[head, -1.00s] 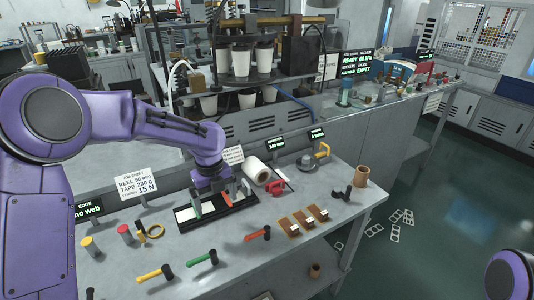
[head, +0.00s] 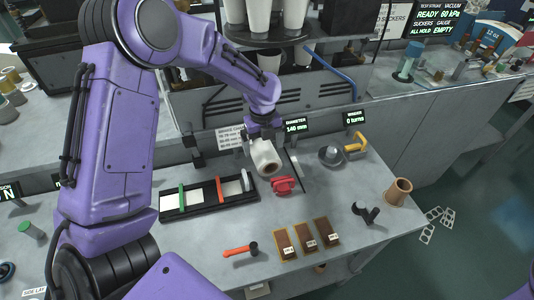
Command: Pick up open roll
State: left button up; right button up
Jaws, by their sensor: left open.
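The open roll is a white roll (head: 266,160) with a brown core, lying on its side on the grey bench behind the red tool. My left gripper (head: 258,136) is directly above and behind it, pointing down. Its jaws are open, and its fingertips are partly hidden by the roll. I cannot tell whether they touch it. My right gripper is out of view.
A black tray (head: 206,208) with coloured dividers is left of the roll. A red tool (head: 283,186) sits close in front of it. Brown sample boards (head: 285,245), a black stand (head: 365,213) and a brown cup (head: 398,191) stand toward the right. Bare bench lies between them.

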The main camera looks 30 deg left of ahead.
pick_arm(q)
notch_tip(320, 180, down, 3)
jog(key=shift+r+p, duration=0.1)
jog(key=shift+p, duration=0.65)
jog(key=f, duration=0.1)
jog(key=w+f, duration=0.1)
jog(key=f, duration=0.1)
jog(key=shift+w+f, duration=0.2)
jog(key=shift+f, duration=0.05)
jog(key=shift+s+r, duration=0.1)
jog(key=shift+s, duration=0.1)
jog(key=shift+s+r, duration=0.15)
jog(key=shift+s, duration=0.05)
jog(key=shift+c, duration=0.9)
jog(key=c, duration=0.5)
jog(key=shift+d, duration=0.1)
jog(key=c, duration=0.3)
jog(key=shift+r+p, duration=0.1)
jog(key=shift+p, duration=0.2)
jog(key=shift+c, duration=0.2)
